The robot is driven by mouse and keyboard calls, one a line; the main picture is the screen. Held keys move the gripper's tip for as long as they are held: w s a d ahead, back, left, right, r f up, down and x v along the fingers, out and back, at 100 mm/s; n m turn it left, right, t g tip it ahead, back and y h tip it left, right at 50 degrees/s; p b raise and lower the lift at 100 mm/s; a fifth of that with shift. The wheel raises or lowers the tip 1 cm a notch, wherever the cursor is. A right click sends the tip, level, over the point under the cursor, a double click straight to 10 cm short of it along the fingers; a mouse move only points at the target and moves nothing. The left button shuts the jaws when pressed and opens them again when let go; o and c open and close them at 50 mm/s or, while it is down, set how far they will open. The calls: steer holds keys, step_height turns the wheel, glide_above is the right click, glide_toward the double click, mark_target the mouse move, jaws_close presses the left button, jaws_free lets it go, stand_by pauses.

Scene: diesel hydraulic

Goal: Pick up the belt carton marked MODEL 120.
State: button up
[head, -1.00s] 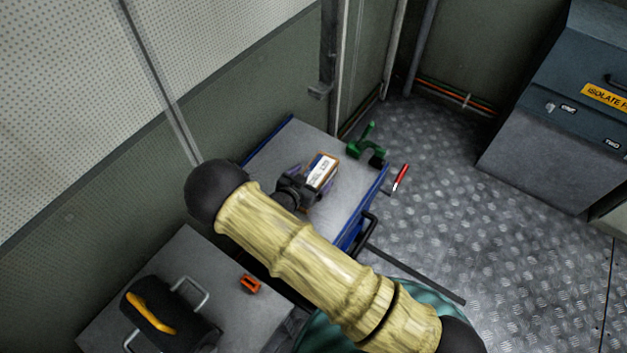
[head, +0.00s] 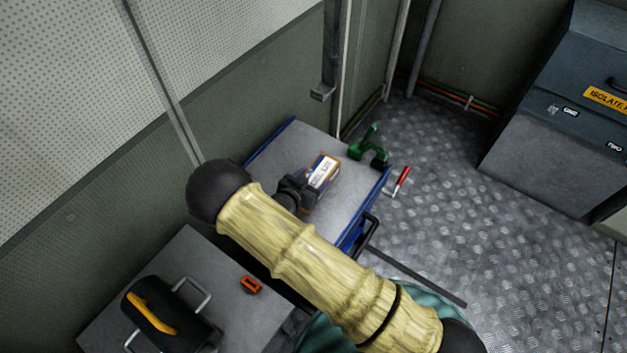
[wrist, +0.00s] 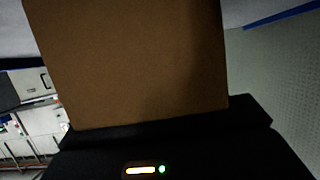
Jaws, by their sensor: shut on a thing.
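The belt carton (head: 324,171) is a small brown box with a white printed label on top. It is at my gripper over the blue-edged grey cart top; the print is too small to read in the head view. My gripper (head: 308,187) is shut on the carton. In the wrist view the carton's plain brown face (wrist: 135,60) fills the middle, right against the dark gripper body (wrist: 165,135). The fingertips are mostly hidden. I cannot tell whether the carton touches the cart top.
A nearer grey surface (head: 205,262) holds a black case (head: 165,318) and a small orange item (head: 251,285). A wall stands at the left.

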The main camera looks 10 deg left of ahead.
mark_target(313, 180)
step_height(313, 180, up, 10)
stand_by(0.5)
stand_by(0.3)
steer(key=shift+p, duration=0.3)
